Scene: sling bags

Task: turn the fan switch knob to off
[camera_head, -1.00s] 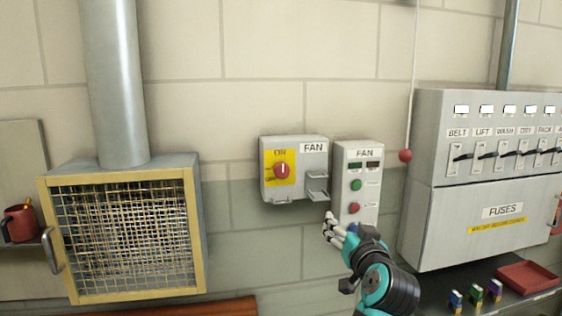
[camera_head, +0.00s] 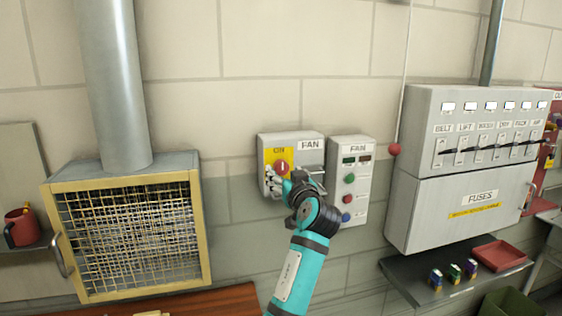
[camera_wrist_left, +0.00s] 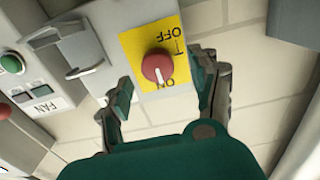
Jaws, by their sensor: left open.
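The red fan switch knob (camera_head: 282,168) sits on a yellow plate (camera_head: 268,158) on the grey FAN switch box. Its white mark points up toward ON. My left gripper (camera_head: 277,183) is open just below the knob in the head view, covering the plate's lower part. In the left wrist view the picture is turned over. The knob (camera_wrist_left: 157,66) lies between the two spread fingers, with gaps on both sides, and its mark points toward ON. OFF shows at the plate's top edge there. I cannot tell whether a finger touches the box. My right gripper is not in view.
A FAN button box (camera_head: 350,180) with green and red buttons is close on the right. Hasp-like brackets stick out of the switch box beside the knob. A fuse cabinet (camera_head: 455,215) hangs further right. A mesh-fronted fan housing (camera_head: 55,200) stands left.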

